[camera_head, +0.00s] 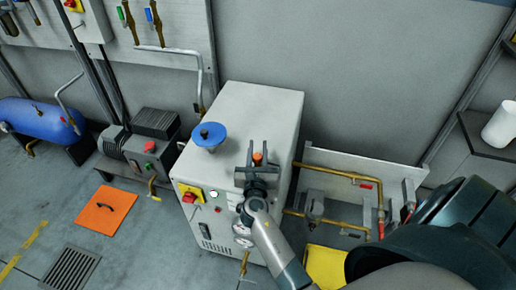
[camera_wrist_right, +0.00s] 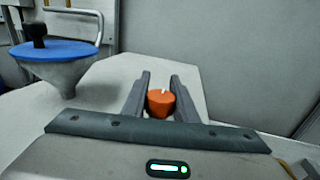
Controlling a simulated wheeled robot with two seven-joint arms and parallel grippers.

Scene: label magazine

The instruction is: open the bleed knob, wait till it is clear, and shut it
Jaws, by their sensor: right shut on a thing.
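The bleed knob (camera_wrist_right: 161,103) is a small orange knob with a white mark on its top. It stands on top of the pale grey cabinet (camera_head: 265,105), and its orange top also shows in the head view (camera_head: 257,156). My right gripper (camera_wrist_right: 160,88) reaches over the cabinet top with one finger on each side of the knob, shut on it. The right gripper also shows in the head view (camera_head: 258,150). The knob's lower part is hidden by the gripper. My left gripper is not in view.
A blue-rimmed funnel (camera_head: 208,135) with a black knob stands on the cabinet top, left of my right gripper. The cabinet front has a red and yellow switch (camera_head: 189,194) and gauges. Brass pipes (camera_head: 340,172) run at the right. An orange floor plate (camera_head: 100,208) lies at the left.

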